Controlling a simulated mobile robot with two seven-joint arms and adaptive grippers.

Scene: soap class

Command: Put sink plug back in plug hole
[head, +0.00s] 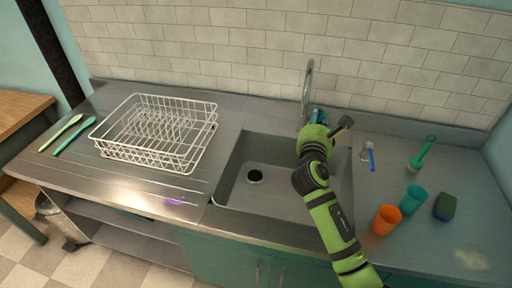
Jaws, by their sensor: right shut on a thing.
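The grey sink basin (229,200) is sunk into the metal counter. A dark round plug hole (255,176) shows in its floor, left of my right arm. No plug can be made out in or beside it. My right gripper (340,127) is above the back right of the sink, near the tap, well to the right of the hole. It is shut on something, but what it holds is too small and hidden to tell. My left gripper is out of view.
A tall tap (307,84) stands behind the sink. A white dish rack (153,160) is left. An orange cup (386,220), teal cup (412,198), dark sponge (445,206) and green brush (422,153) are right. The left part of the basin is clear.

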